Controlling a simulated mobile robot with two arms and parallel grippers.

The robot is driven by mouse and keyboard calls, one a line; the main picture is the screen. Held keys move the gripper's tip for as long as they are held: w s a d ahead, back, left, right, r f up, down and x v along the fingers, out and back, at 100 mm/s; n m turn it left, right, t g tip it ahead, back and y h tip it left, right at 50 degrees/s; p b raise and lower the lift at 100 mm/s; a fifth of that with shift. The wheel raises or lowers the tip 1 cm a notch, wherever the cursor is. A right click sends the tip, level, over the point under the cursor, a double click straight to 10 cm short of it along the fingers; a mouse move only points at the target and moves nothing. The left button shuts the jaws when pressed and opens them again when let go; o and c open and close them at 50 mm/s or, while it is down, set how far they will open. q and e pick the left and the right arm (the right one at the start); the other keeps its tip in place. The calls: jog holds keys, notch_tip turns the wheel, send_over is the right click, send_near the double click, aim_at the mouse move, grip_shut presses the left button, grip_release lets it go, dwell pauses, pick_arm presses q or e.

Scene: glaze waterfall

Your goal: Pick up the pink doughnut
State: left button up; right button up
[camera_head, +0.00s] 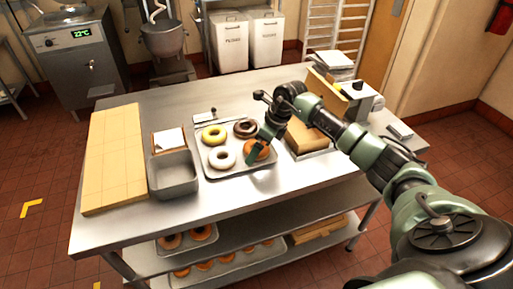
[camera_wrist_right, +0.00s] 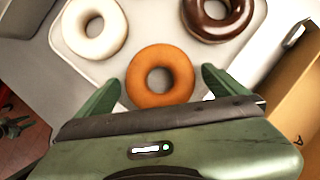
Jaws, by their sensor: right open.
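No pink doughnut shows in either view. A grey tray (camera_head: 240,172) on the steel table holds a yellow doughnut (camera_head: 204,137), a dark chocolate one (camera_head: 237,128), a white one (camera_head: 212,160) and an orange-brown one (camera_head: 262,152). My right gripper (camera_head: 256,152) is over the tray's right front corner, at the orange-brown doughnut. In the right wrist view my right gripper (camera_wrist_right: 160,78) is open, its fingers on either side of the orange-brown doughnut (camera_wrist_right: 136,84). The white doughnut (camera_wrist_right: 73,32) and the dark one (camera_wrist_right: 228,32) lie beyond it. My left gripper is out of view.
A grey bin (camera_head: 174,181) stands left of the tray, with a wooden board (camera_head: 113,160) farther left. A wooden box (camera_head: 305,138) is close on the tray's right. More doughnuts (camera_head: 203,265) lie on trays on the lower shelf.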

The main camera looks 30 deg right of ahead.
jog(key=c, duration=1.3)
notch_tip(320, 180, up, 28)
jog(key=p, duration=0.3)
jog(key=shift+p, duration=0.3)
